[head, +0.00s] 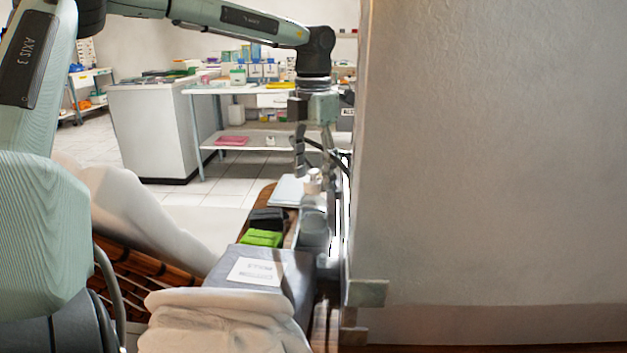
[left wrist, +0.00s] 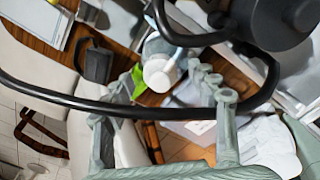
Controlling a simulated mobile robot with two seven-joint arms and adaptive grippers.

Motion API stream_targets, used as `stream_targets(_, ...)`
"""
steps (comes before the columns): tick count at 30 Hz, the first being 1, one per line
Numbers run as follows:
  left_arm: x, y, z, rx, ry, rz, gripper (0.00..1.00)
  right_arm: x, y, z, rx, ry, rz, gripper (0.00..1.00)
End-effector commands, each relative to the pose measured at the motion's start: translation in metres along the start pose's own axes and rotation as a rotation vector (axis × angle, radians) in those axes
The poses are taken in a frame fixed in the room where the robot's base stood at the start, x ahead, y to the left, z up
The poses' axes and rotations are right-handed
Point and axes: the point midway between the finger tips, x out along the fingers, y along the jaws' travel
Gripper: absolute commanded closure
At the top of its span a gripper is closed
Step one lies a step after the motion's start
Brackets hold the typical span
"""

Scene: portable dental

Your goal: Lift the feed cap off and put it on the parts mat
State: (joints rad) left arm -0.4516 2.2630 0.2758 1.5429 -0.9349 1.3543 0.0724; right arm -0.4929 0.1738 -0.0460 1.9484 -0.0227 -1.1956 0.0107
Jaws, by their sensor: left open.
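A small white cylinder (head: 313,178), which looks like the feed cap, stands beyond the grey box on the narrow wooden surface. In the left wrist view a white round part (left wrist: 160,72) shows between and above my fingers. A pale flat sheet (head: 286,191), perhaps the parts mat, lies just left of it; a similar pale panel (left wrist: 38,20) is at the upper left of the wrist view. My left gripper (head: 316,162) points down above the white cylinder, open and empty; its fingers also show in the wrist view (left wrist: 163,108). My right gripper is not seen.
A green item (head: 262,238) and a dark block (head: 268,218) sit in front of the pale sheet. A grey box with a white label (head: 257,271) and white cloth (head: 225,320) are nearer. A plain wall (head: 490,150) closes off the right side. A black cable loops across the wrist view.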

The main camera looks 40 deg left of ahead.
Motion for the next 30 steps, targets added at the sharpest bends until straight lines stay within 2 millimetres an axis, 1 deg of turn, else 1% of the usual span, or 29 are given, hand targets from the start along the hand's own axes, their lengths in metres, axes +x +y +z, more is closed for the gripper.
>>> stream_targets(7,0.003,0.0,0.0,0.0,-0.001,0.0,0.41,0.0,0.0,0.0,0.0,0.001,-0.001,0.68)
stream_targets(8,0.003,0.0,0.0,0.0,-0.001,0.0,0.44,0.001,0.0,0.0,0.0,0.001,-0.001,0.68)
stream_targets(18,0.002,0.0,0.0,0.0,-0.001,0.0,0.85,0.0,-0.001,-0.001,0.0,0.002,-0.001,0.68)
stream_targets(26,0.0,0.0,0.001,0.0,-0.002,0.001,0.85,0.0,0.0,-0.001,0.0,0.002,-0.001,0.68)
stream_targets(29,-0.011,0.0,0.001,0.0,-0.003,0.001,0.85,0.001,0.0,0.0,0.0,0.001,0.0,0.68)
stream_targets(30,-0.017,0.0,0.001,0.0,-0.005,0.001,0.85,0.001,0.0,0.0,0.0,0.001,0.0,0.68)
